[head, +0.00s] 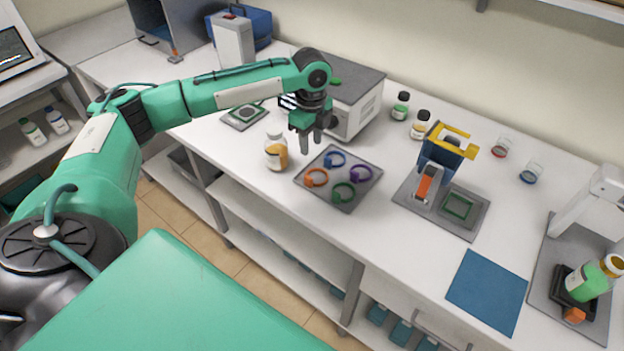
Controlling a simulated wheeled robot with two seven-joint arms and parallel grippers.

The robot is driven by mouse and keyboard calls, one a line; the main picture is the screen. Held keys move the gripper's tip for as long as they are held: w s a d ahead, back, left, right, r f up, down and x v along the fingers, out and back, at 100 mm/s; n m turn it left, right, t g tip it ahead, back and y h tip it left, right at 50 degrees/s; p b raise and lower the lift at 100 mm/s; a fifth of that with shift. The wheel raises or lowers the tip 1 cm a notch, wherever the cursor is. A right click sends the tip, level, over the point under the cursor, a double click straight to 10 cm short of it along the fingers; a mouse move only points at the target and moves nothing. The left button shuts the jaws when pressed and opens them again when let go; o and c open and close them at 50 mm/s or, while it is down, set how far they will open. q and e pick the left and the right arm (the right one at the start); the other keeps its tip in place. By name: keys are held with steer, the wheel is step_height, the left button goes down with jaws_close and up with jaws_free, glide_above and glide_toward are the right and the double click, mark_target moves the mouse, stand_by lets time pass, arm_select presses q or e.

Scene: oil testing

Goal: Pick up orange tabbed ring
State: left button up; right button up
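The orange tabbed ring (316,177) lies flat at the left corner of a grey tray (352,201). Blue (336,159), purple (361,173) and green (343,191) tabbed rings lie on the same tray. My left gripper (311,148) points down above the table, just behind the tray's left part and apart from the rings. Its two fingers look parted, with nothing between them. My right gripper is out of view.
A jar with an orange label (276,152) stands left of the tray, close to the gripper. A grey boxy machine (358,100) is behind. A blue and yellow press (441,152) stands to the right, and a blue mat (487,291) lies nearer the front edge.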

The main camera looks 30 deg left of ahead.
arm_select(q)
steer(key=p, duration=0.2)
glide_above(309, 177)
steer(key=f, duration=0.8)
steer(key=shift+w+d, duration=0.15)
steer(key=shift+d, duration=0.1)
steer(key=shift+a+f+p, duration=0.15)
steer(key=shift+f+p, duration=0.25)
steer(key=shift+f, duration=0.1)
steer(key=f, duration=0.1)
steer(key=f+p, duration=0.1)
steer(key=f, duration=0.1)
steer(key=shift+s+a+f, duration=0.2)
steer(key=shift+s+f, duration=0.05)
steer(key=shift+f, duration=0.4)
jaws_close()
